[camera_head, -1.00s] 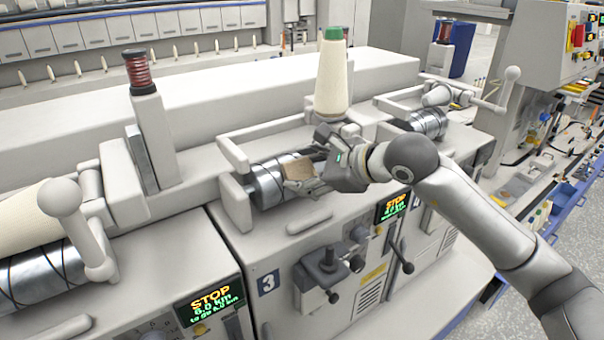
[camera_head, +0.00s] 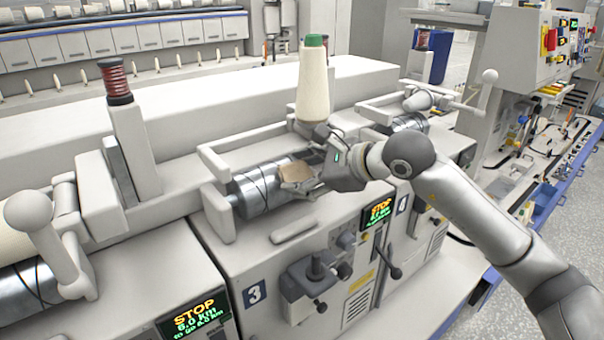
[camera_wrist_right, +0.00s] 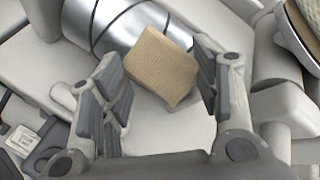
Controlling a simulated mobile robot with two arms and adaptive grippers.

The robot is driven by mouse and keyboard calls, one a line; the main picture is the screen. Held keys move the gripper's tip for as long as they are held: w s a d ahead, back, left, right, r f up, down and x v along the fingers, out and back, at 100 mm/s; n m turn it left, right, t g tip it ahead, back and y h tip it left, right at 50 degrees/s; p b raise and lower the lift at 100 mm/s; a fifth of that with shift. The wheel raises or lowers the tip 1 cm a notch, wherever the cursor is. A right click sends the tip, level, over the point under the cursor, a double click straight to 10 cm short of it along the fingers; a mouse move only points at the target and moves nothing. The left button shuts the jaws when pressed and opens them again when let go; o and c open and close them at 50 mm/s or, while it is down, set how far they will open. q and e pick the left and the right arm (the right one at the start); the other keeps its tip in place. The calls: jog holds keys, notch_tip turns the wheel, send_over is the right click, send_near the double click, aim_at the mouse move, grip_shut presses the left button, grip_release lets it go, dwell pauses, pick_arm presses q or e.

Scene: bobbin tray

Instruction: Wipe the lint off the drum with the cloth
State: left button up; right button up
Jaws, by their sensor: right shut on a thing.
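The drum (camera_head: 254,194) is a shiny metal cylinder with dark curved grooves, in the unit marked 3. It also shows at the top of the right wrist view (camera_wrist_right: 125,25). My right gripper (camera_head: 318,172) is at the drum's right part, shut on a tan, square-looking cloth (camera_head: 295,173). In the right wrist view the cloth (camera_wrist_right: 163,68) sits tilted between the fingertips and overlaps the drum's front edge; whether it presses on the drum I cannot tell. I can make out no lint on the drum. My left gripper is not in view.
A cream yarn cone (camera_head: 313,85) with a green top stands just behind my right gripper. A pale cradle arm (camera_head: 217,212) flanks the drum's left end. A post with a red bobbin (camera_head: 116,82) stands left. Levers (camera_head: 318,270) stick out of the unit's front below.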

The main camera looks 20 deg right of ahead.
jog(key=s+d+r, duration=0.2)
jog(key=s+r, duration=0.2)
jog(key=shift+s+r, duration=0.15)
jog(key=shift+s, duration=0.25)
dwell(0.4)
